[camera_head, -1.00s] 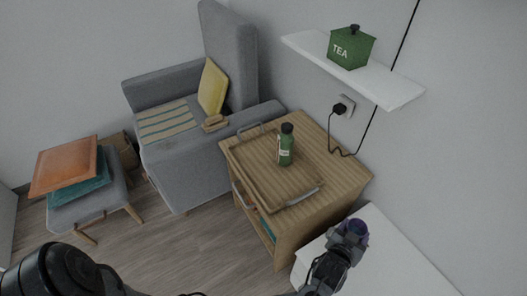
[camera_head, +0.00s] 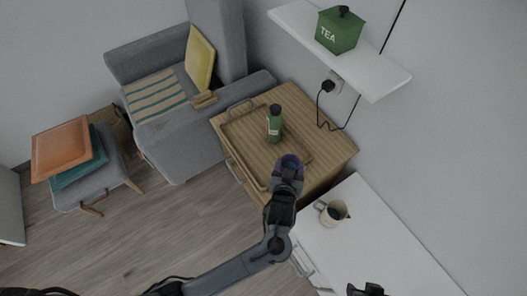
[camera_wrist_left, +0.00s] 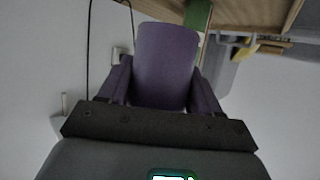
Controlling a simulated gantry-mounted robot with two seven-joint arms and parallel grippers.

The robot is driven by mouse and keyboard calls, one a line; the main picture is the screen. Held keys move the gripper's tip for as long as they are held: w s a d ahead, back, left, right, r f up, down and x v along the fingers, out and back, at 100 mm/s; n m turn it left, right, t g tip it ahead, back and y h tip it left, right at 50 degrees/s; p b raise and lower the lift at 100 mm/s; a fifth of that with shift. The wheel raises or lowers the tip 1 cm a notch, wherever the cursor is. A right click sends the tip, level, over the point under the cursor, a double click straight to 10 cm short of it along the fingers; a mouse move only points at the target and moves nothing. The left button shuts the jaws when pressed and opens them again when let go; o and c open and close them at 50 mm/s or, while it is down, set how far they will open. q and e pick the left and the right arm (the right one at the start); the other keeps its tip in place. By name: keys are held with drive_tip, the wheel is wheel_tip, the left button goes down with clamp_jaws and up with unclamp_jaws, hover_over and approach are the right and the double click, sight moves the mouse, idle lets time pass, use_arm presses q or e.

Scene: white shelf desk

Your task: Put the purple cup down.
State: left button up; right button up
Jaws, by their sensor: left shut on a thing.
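The purple cup (camera_head: 291,161) is held at the end of my left gripper (camera_head: 288,170).
A wooden tray (camera_head: 240,147) with a green bottle (camera_head: 275,124) covers much of the side table. A mug (camera_head: 332,213) stands on the white desk (camera_head: 385,245). A shelf (camera_head: 385,75) with a green tea tin (camera_head: 340,31) is above. A grey armchair (camera_head: 180,140) stands left.

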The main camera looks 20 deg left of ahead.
use_arm(q)
drive_tip(key=w+a+f+b, duration=0.1)
drive_tip(key=a+f, duration=0.1)
drive_tip(key=a, duration=0.1)
drive_tip(key=w+a+f+b, duration=0.1)
drive_tip(key=w+a+f, duration=0.1)
drive_tip(key=a, duration=0.1)
drive_tip(key=w+a+f+b, duration=0.1)
drive_tip(key=w+a+f, duration=0.1)
drive_tip(key=a, duration=0.1)
drive_tip(key=shift+a+b, duration=0.15)
drive_tip(key=shift+b, duration=0.15)
drive_tip(key=shift+s+f+b, duration=0.1)
drive_tip(key=shift+f+b, duration=0.9)
drive_tip(key=shift+f, duration=0.95)
drive_tip(key=shift+f, duration=0.1)
drive_tip(key=o, duration=1.2)
